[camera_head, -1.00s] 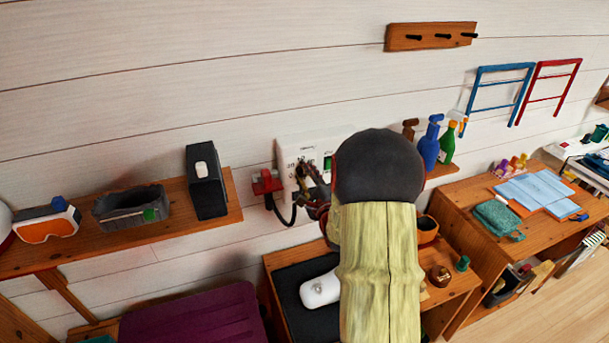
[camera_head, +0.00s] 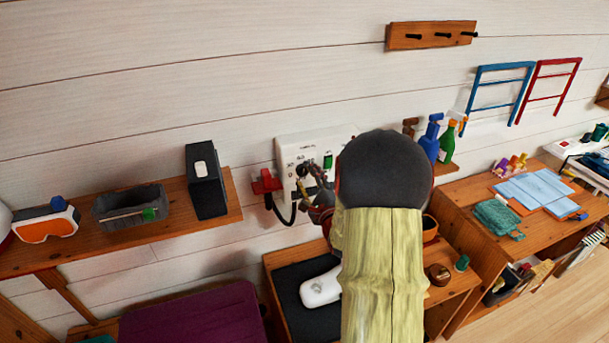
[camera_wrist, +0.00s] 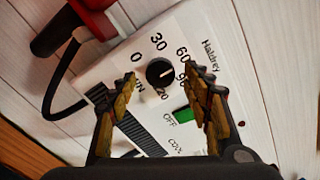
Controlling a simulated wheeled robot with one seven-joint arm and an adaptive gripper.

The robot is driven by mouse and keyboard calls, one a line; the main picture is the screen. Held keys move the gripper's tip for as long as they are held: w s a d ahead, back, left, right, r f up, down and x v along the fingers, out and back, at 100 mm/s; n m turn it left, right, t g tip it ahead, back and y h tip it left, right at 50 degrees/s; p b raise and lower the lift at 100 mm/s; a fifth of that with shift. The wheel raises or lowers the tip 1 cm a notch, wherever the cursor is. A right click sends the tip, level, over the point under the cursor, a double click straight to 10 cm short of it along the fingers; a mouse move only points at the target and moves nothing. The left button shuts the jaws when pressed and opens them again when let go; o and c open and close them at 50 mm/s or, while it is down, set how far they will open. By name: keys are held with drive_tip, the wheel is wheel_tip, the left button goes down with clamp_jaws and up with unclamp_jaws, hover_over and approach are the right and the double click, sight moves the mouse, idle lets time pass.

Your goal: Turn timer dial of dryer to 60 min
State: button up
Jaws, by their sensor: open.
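The white dryer unit (camera_head: 292,150) is fixed to the plank wall in the head view. Its round black timer dial (camera_wrist: 160,72) shows in the wrist view with a short white mark and printed numbers 0, 30, 60 and 90 around it. The mark appears to lie on the 60/90 side; its exact setting is hard to read. A green switch (camera_wrist: 183,114) sits below the dial near "OFF". My gripper (camera_wrist: 151,82) is open and empty, with its fingers on either side of the dial and apart from it. In the head view my arm hides the dryer's lower right.
A red piece (camera_head: 266,182) with a black cord adjoins the dryer's left side. A shelf (camera_head: 170,221) with a black box (camera_head: 206,182) lies left. Spray bottles (camera_head: 431,140) stand to the right. A wooden desk with a white object (camera_head: 321,288) is below.

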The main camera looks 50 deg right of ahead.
drive_tip(key=v, duration=0.9)
drive_tip(key=shift+s+a, duration=0.2)
drive_tip(key=shift+s, duration=0.1)
